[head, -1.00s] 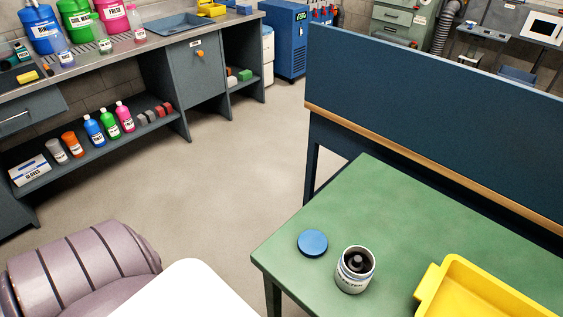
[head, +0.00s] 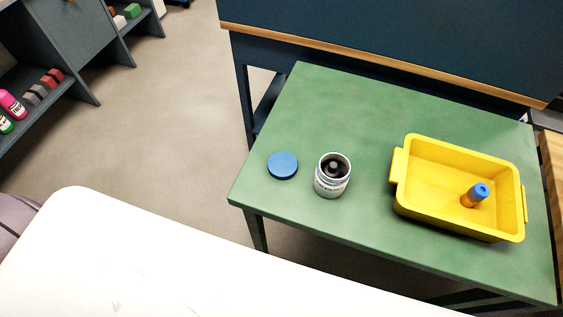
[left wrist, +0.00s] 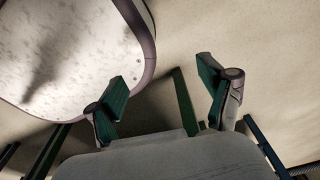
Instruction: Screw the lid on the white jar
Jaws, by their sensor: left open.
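The white jar (head: 332,180) stands upright and open on the green table, with a dark object inside its mouth. The blue lid (head: 283,165) lies flat on the table just left of the jar, apart from it. My left gripper (left wrist: 165,92) shows only in the left wrist view, its two green-padded fingers spread with nothing between them. It is away from the jar and lid, which do not show in that view. My right gripper is in neither view.
A yellow bin (head: 430,210) holding an orange bottle with a blue cap (head: 475,194) stands on the right of the green table (head: 310,100). A blue panel (head: 400,40) rises behind the table. The table around jar and lid is clear.

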